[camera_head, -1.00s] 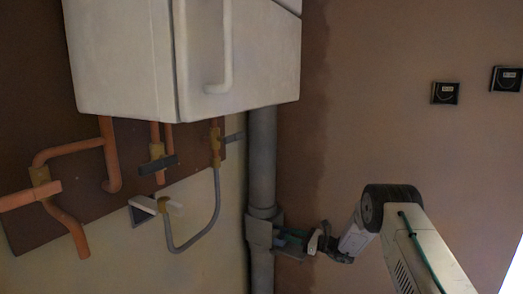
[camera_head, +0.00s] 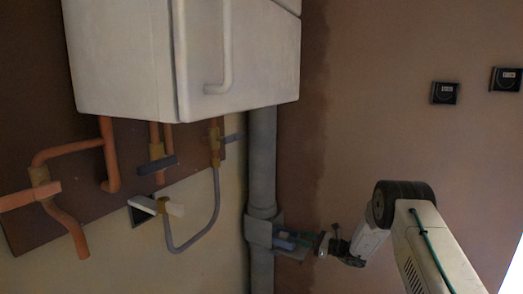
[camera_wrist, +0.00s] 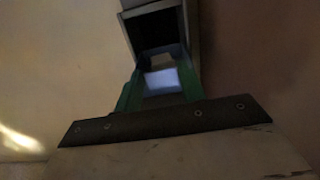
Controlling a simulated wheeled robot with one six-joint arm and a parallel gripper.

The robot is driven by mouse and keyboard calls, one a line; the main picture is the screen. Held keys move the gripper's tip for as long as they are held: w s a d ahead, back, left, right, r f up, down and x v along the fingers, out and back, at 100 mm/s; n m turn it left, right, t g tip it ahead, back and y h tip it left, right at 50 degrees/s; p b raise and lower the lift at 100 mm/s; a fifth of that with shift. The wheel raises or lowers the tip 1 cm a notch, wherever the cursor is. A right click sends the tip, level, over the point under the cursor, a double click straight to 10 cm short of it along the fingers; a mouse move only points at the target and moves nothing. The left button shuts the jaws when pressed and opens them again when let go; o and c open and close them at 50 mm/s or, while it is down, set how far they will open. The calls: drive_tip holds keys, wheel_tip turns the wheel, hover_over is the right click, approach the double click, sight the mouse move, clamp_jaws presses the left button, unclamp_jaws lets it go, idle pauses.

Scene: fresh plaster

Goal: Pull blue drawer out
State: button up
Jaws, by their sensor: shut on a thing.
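The blue drawer (camera_head: 284,241) shows at the grey housing (camera_head: 259,232) fixed around the lower part of the vertical pipe. Part of the drawer stands out to the right of the housing. My gripper (camera_head: 304,240) reaches in from the right and is shut on the drawer's outer end. In the wrist view, the green fingers of my gripper (camera_wrist: 160,68) lie either side of the pale blue drawer piece (camera_wrist: 162,81). The dark open mouth of the housing (camera_wrist: 153,30) is beyond it. The exact grip contact is too dark and small to make out.
Two dark wall boxes (camera_head: 444,93) are at the right. The wall right of the housing is otherwise clear.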

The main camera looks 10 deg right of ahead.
drive_tip(key=o, duration=0.7)
drive_tip(key=shift+f, duration=0.1)
drive_tip(key=shift+o, duration=0.2)
drive_tip(key=v, duration=0.6)
